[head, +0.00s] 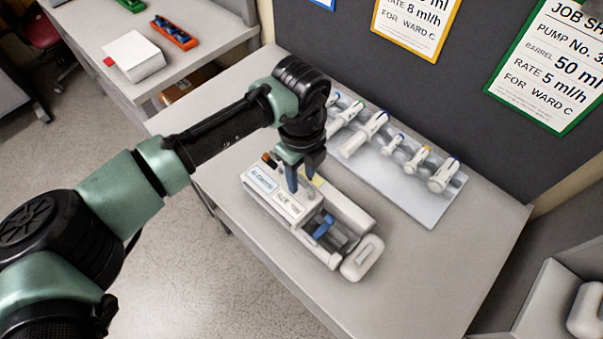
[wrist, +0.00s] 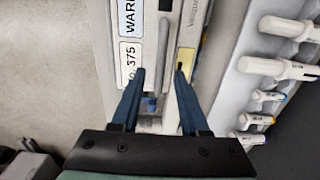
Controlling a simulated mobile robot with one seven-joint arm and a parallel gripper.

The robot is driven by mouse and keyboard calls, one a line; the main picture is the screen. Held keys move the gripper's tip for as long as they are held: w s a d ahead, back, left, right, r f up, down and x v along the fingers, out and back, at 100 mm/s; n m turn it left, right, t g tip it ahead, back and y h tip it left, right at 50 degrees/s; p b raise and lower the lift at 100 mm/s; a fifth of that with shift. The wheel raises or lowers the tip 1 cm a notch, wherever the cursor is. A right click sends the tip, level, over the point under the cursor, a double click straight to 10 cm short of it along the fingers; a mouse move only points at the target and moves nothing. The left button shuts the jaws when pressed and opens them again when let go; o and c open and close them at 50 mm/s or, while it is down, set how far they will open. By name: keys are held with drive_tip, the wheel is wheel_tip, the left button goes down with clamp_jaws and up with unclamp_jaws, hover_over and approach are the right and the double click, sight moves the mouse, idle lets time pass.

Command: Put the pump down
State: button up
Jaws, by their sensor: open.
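The white pump (head: 348,212) sits on the grey table, with a label on its top, a blue part in a dark recess, and a rounded white end toward the front right. In the wrist view the pump (wrist: 195,25) fills the upper middle, with a label reading "375" and a yellow patch. My gripper (head: 301,188) is over the pump's top. In the wrist view my gripper (wrist: 160,72) is open, its blue fingers on either side of a grey bar-like handle (wrist: 161,50). I cannot tell whether either finger touches it.
A pale tray (head: 428,212) with several syringes lies behind the pump, close to its right side in the wrist view. Job sheets (head: 553,62) hang on the dark back panel. The table (head: 440,270) is clear at the front right. Another table (head: 205,25) stands at the upper left.

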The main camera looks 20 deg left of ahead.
wheel_tip(320, 180, up, 12)
drive_tip(key=f+b, duration=0.1)
drive_tip(key=b, duration=0.1)
drive_tip(key=w+d+r+t+h, duration=0.1)
drive_tip(key=w+d+r+t, duration=0.25)
drive_tip(key=d, duration=0.25)
drive_tip(key=w+d+r+t+h, duration=0.1)
drive_tip(key=w+d+r+t, duration=0.1)
drive_tip(key=w+d+r, duration=0.4)
drive_tip(key=d+r+n+t+h, duration=0.55)
drive_tip(key=d+r+t, duration=0.25)
drive_tip(key=d+r, duration=0.8)
drive_tip(key=s+a+r+n+t, duration=0.4)
drive_tip(key=r+t, duration=0.1)
drive_tip(key=r, duration=0.3)
drive_tip(key=s+a+r+n+t, duration=0.3)
drive_tip(key=s+r+n+t, duration=0.15)
drive_tip(key=r, duration=0.35)
drive_tip(key=s+a+r+n+t+y, duration=0.2)
drive_tip(key=s+a+n+t+y, duration=0.2)
drive_tip(key=s+a+n+y, duration=0.2)
drive_tip(key=shift+s+a+r+n+y, duration=0.15)
drive_tip(key=shift+a+r+n+y, duration=0.25)
drive_tip(key=shift+n+y, duration=0.55)
drive_tip(key=shift+a+f, duration=0.1)
